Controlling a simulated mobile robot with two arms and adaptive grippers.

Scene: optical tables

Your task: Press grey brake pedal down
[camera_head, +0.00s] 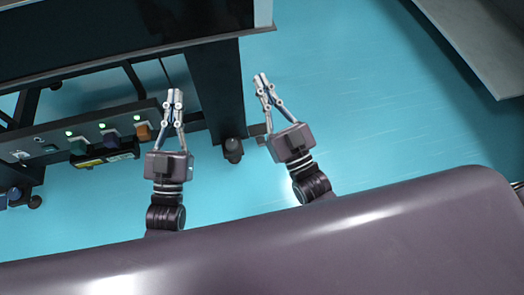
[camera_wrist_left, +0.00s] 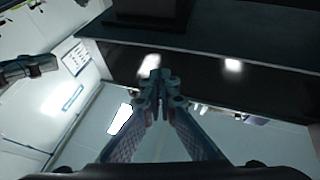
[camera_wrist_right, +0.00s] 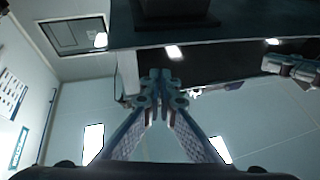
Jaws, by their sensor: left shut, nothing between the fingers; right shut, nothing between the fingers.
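A pale grey piece (camera_head: 20,155) sits at the left end of a dark panel low under the table, in a row with green, blue and orange pieces. A small dark grey block (camera_head: 256,130) also shows beside the table leg's foot. My left gripper (camera_head: 175,93) is shut and empty, just right of the panel and the orange piece (camera_head: 142,131). My right gripper (camera_head: 262,79) is shut and empty, right of the table leg. The wrist views show both finger pairs closed, touching no pedal.
The dark table (camera_head: 120,45) stands at upper left, its thick leg (camera_head: 215,90) between my grippers. A caster (camera_head: 233,150) is at the leg's foot. The teal floor (camera_head: 350,110) is open on the right. A grey table (camera_head: 480,40) is at upper right.

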